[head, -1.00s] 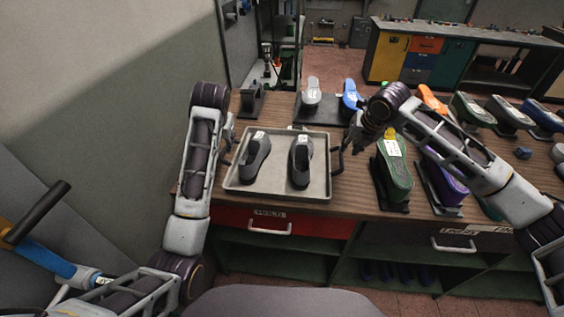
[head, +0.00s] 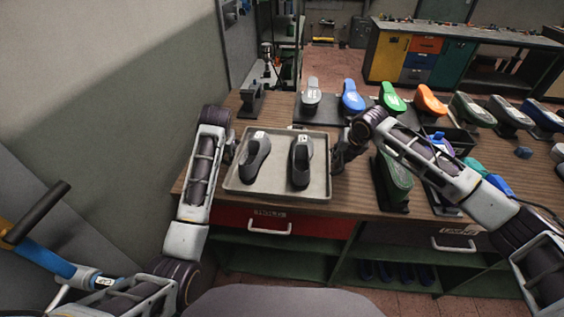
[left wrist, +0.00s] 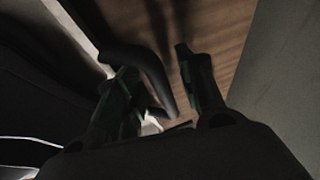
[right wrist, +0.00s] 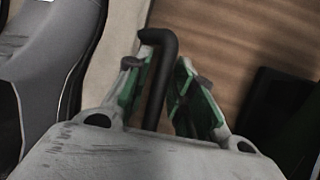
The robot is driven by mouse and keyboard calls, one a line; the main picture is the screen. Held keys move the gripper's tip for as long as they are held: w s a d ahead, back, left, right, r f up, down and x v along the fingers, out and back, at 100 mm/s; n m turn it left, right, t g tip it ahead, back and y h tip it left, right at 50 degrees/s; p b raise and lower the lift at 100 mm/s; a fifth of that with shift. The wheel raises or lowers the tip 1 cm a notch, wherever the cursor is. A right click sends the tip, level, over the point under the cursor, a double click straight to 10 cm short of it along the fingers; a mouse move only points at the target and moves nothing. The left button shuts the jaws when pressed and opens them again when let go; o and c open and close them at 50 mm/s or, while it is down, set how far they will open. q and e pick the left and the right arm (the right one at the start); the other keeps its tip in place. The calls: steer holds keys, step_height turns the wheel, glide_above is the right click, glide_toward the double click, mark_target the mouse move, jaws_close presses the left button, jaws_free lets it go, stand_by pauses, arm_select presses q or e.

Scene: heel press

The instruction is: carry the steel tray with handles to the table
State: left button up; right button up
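The steel tray (head: 277,188) lies flat on the wooden worktop with two dark grey shoes, a left one (head: 255,158) and a right one (head: 301,162), standing in it. My left gripper (head: 233,151) is at the tray's left side. In the dim left wrist view the dark left handle (left wrist: 150,67) reaches between its parted fingers (left wrist: 158,82). My right gripper (head: 341,158) is at the tray's right side. In the right wrist view the black right handle (right wrist: 157,80) stands between its fingers (right wrist: 156,82), which look apart, with a gap on the right.
The wooden worktop (head: 222,202) holds coloured shoe forms on stands behind and right of the tray, including a green one (head: 395,180) close to my right gripper. A grey wall (head: 90,90) stands to the left. Another bench (head: 470,55) stands at the back right.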

arm_select(q)
steer(key=shift+c, duration=0.5)
arm_select(e)
steer(key=shift+c, duration=0.4)
arm_select(q)
steer(key=c, duration=0.4)
arm_select(e)
jaws_close()
arm_select(q)
jaws_close()
steer(key=shift+r, duration=0.2)
arm_select(e)
steer(key=shift+w+r, duration=0.1)
steer(key=shift+r, duration=0.1)
arm_select(q)
steer(key=shift+r, duration=0.1)
arm_select(e)
steer(key=shift+r, duration=0.1)
